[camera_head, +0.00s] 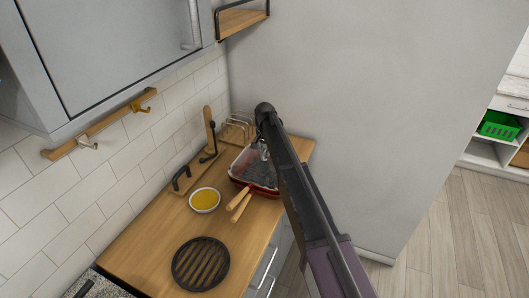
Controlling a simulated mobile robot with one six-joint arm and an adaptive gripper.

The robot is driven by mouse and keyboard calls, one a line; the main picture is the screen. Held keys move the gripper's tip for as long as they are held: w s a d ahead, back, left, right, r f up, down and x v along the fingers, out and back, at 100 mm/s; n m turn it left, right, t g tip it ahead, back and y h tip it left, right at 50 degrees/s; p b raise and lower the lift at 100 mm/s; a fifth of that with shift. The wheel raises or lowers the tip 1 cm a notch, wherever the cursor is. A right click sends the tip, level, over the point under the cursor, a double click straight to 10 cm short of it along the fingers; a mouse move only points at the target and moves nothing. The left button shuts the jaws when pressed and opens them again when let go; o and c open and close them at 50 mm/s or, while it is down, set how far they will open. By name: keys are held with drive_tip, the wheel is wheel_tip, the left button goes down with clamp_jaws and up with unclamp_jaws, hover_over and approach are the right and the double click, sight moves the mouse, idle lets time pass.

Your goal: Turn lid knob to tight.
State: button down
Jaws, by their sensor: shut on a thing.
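A red-rimmed dish (233,177) with a greyish, see-through lid (262,175) stands on the wooden counter near the wall corner. My arm reaches in from the lower right and bends down over the dish. My gripper (263,152) points down at the far part of the lid, small in view and partly hidden by my own arm. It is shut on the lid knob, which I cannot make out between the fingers. The knob's angle and any tight mark are too small to see.
A bowl of yellow contents (204,201), wooden-handled utensils (240,206) and a dark round trivet (201,264) lie in front of the dish. A wire rack (238,127) stands behind it. A wooden hook rail (100,127) is on the tiled wall. The counter's front right is clear.

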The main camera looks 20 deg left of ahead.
drive_tip(key=shift+m, duration=0.3)
drive_tip(key=c, duration=0.6)
unclamp_jaws()
drive_tip(key=shift+n, duration=0.4)
